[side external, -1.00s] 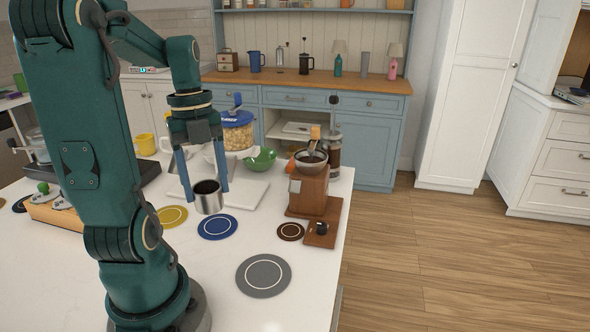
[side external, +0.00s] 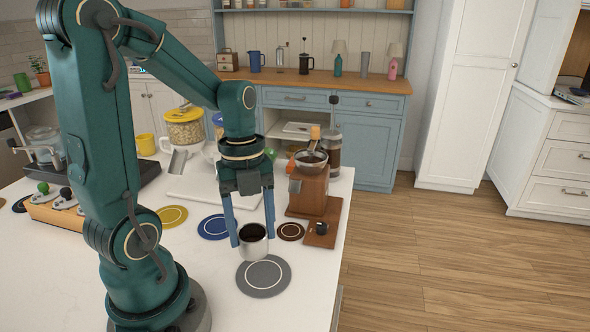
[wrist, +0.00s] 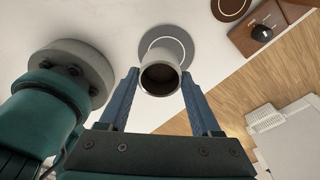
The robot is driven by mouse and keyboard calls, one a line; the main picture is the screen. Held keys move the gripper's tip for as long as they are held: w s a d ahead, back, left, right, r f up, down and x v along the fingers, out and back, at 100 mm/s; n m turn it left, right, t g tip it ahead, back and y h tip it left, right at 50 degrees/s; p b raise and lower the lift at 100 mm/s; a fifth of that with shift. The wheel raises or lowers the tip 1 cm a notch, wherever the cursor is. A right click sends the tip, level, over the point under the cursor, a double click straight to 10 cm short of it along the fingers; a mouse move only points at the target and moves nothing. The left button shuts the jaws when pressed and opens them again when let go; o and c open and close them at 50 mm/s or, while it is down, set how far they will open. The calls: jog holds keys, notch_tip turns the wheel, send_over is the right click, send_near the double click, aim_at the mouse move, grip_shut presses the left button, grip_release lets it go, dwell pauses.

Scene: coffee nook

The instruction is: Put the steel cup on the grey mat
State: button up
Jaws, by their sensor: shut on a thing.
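The steel cup (side external: 253,246) is held upright between the two blue fingers of my gripper (side external: 252,240), which is shut on it. Its dark inside shows from above. The grey mat (side external: 264,284) lies flat on the white counter, just in front of and below the cup. In the wrist view the cup (wrist: 160,76) covers part of the grey mat (wrist: 178,38), with the finger tips of my gripper (wrist: 160,84) on either side. The cup looks a little above the counter; the exact gap is hard to tell.
A small brown mat (side external: 291,231) and a wooden grinder (side external: 309,190) stand to the right of the cup. A blue mat (side external: 212,227) and a yellow mat (side external: 172,216) lie to the left. The counter's right edge is close by the grey mat.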

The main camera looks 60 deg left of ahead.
aim_at(261, 252)
jog(key=shift+w+d+f, duration=0.4)
jog(key=shift+d, duration=0.15)
jog(key=shift+d+f, duration=0.1)
jog(key=shift+f, duration=1.95)
jog(key=shift+f, duration=0.2)
jog(key=o, duration=1.5)
jog(key=shift+r, duration=0.1)
